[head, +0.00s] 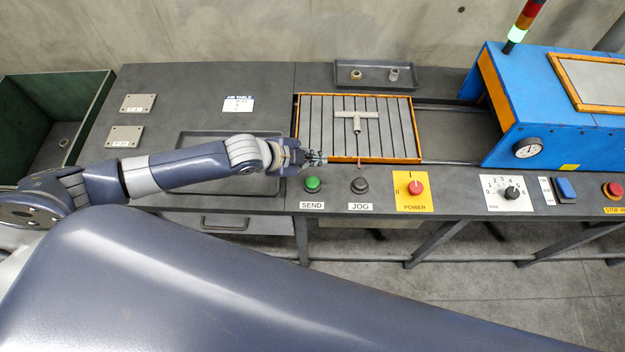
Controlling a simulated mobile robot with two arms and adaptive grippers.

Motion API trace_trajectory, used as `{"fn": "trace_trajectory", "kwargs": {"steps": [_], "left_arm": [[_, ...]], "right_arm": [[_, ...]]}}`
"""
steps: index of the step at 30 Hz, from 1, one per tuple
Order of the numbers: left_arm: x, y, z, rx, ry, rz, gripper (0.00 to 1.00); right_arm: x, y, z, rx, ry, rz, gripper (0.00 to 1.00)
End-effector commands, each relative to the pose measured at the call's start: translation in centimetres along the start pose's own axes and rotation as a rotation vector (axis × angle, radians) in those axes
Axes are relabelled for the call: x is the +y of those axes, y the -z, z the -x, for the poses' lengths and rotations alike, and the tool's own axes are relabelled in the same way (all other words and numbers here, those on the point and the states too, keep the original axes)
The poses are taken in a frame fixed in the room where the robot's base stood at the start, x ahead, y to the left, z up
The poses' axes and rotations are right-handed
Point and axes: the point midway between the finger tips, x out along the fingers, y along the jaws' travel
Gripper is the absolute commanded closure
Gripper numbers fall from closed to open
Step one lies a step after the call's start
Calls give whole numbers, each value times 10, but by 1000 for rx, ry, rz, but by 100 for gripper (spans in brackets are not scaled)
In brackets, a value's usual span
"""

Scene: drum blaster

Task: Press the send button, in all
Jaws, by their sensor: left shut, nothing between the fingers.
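The send button (313,184) is a round green button on the front edge of the grey bench, above a white label reading SEND. My left gripper (322,158) is shut and empty. It reaches in from the left and its tips are just behind the green button in the picture, near the front left corner of the orange-framed slatted tray (420,158). I cannot tell how high the tips are; no contact with the button shows. A grey T-shaped part (357,122) lies on the slats. My right gripper is not in view.
Right of the green button are a black JOG button (359,185), a red knob on a yellow POWER plate (415,188), a dial (512,193), a blue switch (566,189) and a red stop button (612,190). A blue machine (560,135) stands at right. A green bin (92,115) is at left.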

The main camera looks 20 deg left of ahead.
Motion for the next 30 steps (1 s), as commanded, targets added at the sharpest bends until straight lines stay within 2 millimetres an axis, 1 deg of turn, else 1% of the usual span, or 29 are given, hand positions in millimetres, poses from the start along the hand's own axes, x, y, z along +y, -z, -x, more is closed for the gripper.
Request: {"fn": "trace_trajectory", "kwargs": {"steps": [8, 14, 20, 27, 30], "left_arm": [[1, 0, -1, 0, 0, 1, 100], [6, -5, -8, 0, 0, 1, 100], [17, -16, -23, -1, -1, 0, 100], [33, -32, -44, -1, -1, 0, 100], [39, -38, -52, -2, -1, 0, 100]], "right_arm": [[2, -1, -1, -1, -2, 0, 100], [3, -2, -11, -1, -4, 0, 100], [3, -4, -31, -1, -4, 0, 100], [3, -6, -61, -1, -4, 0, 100], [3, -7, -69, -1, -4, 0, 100]]}}
